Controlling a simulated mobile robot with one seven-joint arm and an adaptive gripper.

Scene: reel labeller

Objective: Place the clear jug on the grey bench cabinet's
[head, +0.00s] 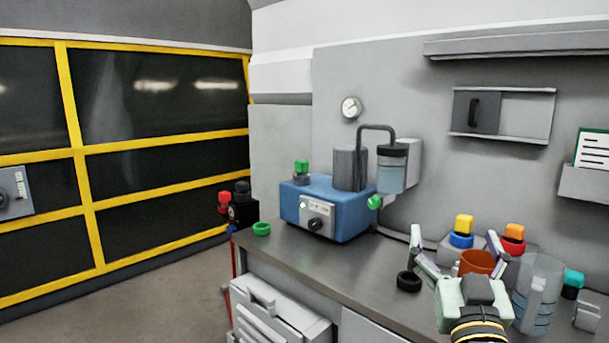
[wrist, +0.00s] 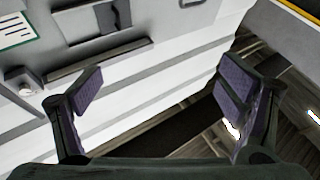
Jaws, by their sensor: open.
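The clear jug (head: 540,285), with measuring marks on its side, stands upright at the right of the grey bench (head: 355,270) in the head view. My gripper (head: 455,240) is open, its two fingers spread, just left of the jug in the picture and apart from it as far as I can tell. Nothing shows between the fingers in the wrist view (wrist: 160,92), where the jug is not seen. The grey cabinet front (head: 268,315) with drawers shows under the bench's left end.
A blue machine (head: 328,207) stands at the back of the bench. An orange cup (head: 477,262), a black ring (head: 408,281), a green ring (head: 262,229) and coloured-capped items (head: 513,238) lie around my gripper and along the bench. The bench middle is fairly clear.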

